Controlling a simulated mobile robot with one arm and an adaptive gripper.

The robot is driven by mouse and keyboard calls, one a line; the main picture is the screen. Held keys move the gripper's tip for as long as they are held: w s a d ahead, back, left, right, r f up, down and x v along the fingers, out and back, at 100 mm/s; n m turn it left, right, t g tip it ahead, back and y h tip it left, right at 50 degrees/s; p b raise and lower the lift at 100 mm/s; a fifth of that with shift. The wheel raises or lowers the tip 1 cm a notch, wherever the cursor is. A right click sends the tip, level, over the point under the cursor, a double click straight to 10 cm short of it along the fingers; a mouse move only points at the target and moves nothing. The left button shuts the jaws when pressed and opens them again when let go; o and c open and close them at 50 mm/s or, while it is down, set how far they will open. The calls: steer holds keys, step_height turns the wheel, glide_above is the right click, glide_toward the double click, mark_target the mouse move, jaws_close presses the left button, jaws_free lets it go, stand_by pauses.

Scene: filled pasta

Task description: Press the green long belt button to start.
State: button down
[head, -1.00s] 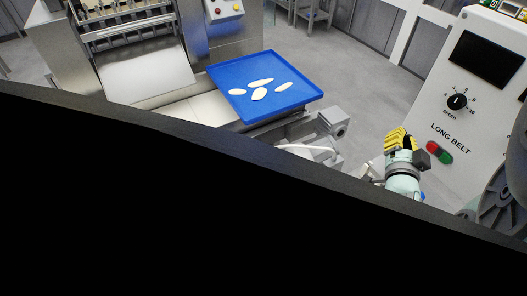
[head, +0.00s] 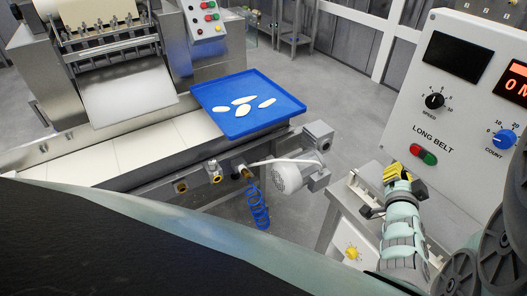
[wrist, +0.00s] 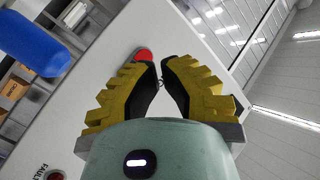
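The LONG BELT control panel (head: 455,125) is a white upright face at the right of the head view. Its red button (head: 416,150) and green button (head: 430,158) sit side by side under the label, green on the right. My gripper (head: 392,168), with yellow ridged fingers, is below and left of the buttons, apart from them in that view. In the wrist view, my fingertips (wrist: 158,62) are nearly together with nothing held. The red button (wrist: 144,54) shows just beyond the left fingertip. The green button is not visible there, probably behind the fingertips.
A speed knob (head: 434,101) and blue count knob (head: 503,139) are on the same panel. A blue tray (head: 250,125) with several pale pasta pieces lies over the belt (head: 130,148). A grey motor (head: 290,175) juts out left of my gripper.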

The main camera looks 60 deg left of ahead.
steer(key=b, duration=0.1)
glide_toward(417, 153)
steer(key=w+a, duration=0.3)
steer(key=a, duration=0.1)
steer(key=shift+w+d+f, duration=0.25)
steer(key=shift+w, duration=0.3)
steer(key=c, duration=1.7)
jaws_free()
jaws_close()
steer(key=shift+w, duration=0.15)
steer(key=shift+w+r, duration=0.1)
steer(key=shift+w, duration=0.2)
